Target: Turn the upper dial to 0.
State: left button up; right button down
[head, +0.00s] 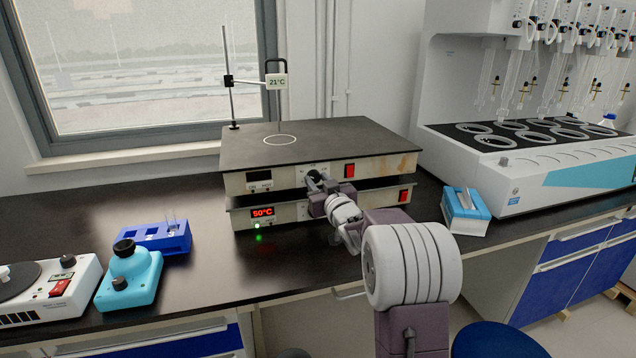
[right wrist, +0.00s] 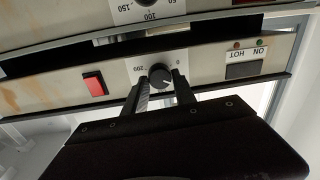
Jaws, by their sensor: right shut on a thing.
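Two flat hot plates are stacked on the bench, the upper hot plate (head: 300,145) with a dark display (head: 259,175) and the lower hot plate (head: 360,208) with a lit 50°C display (head: 262,213). In the upside-down right wrist view, the upper dial (right wrist: 161,77) is a black round knob between the marks 200 and 0; a pale mark on it seems to point to the lower right. My right gripper (head: 318,183) is shut on this dial, one finger on each side (right wrist: 160,90). The lower dial (right wrist: 147,3) shows partly at the top edge. My left gripper is not in view.
Red switches (head: 350,171) sit right of the dials. A stand (head: 230,90) with a 21°C reader (head: 277,81) rises behind the plates. A blue glove box (head: 465,212) and a distiller (head: 530,165) stand right; a blue rack (head: 160,238) and turquoise device (head: 130,280) stand left.

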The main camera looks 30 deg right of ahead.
jog(key=n+b, duration=0.4)
jog(key=n, duration=0.2)
jog(key=shift+f+n, duration=0.15)
jog(key=shift+n, duration=0.25)
jog(key=n+b, duration=0.2)
jog(key=n, duration=0.2)
jog(key=shift+a+g+b, duration=0.1)
jog(key=shift+g+b, duration=0.2)
jog(key=shift+g, duration=0.1)
jog(key=shift+n, duration=0.4)
jog(key=c, duration=1)
grip_release()
jog(key=shift+r, duration=0.2)
